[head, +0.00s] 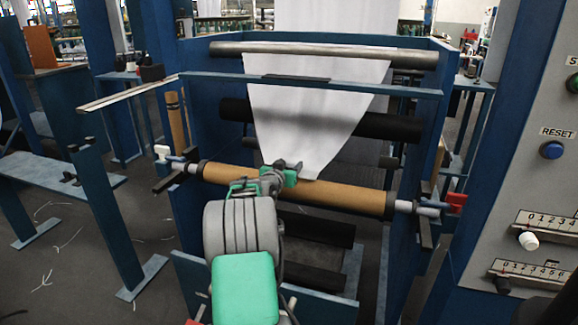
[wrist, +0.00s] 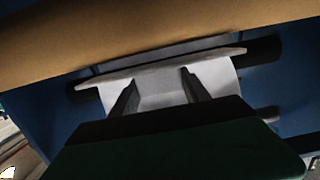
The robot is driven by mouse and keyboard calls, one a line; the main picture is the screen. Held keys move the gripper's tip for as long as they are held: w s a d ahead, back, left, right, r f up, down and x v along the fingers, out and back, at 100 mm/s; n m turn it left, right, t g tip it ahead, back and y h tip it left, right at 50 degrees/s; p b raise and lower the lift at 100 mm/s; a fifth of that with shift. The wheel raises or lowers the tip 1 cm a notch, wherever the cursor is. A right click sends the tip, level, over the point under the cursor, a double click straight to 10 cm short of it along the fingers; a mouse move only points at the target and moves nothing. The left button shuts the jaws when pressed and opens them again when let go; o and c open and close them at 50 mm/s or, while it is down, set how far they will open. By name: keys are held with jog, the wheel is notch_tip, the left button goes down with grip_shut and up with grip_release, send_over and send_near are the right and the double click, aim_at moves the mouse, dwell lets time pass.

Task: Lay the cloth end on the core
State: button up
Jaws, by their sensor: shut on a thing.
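The white cloth (head: 312,110) hangs from above over a steel roller and narrows downward to its end. The brown cardboard core (head: 345,196) lies across the machine on a shaft with dark end collars. My gripper (head: 284,172) is at the core's upper edge, left of its middle, shut on the cloth end. In the wrist view my gripper's fingers (wrist: 157,92) reach toward the pale cloth end (wrist: 160,78), and the core (wrist: 150,32) crosses the top of the picture. I cannot tell whether the cloth touches the core. My arm hides part of the core.
A steel roller (head: 320,54) and a blue crossbar (head: 400,88) span the frame above the core. A black roller (head: 385,125) passes behind the cloth. A red handle (head: 456,201) is at the shaft's right end. A control panel with a blue reset button (head: 552,150) stands at right.

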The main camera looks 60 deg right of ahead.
jog(key=shift+f, duration=0.35)
dwell(0.3)
jog(key=shift+f+b, duration=0.15)
jog(key=shift+b, duration=0.25)
jog(key=o, duration=1.6)
jog(key=p+v, duration=0.2)
jog(key=v, duration=0.5)
jog(key=shift+a, duration=0.4)
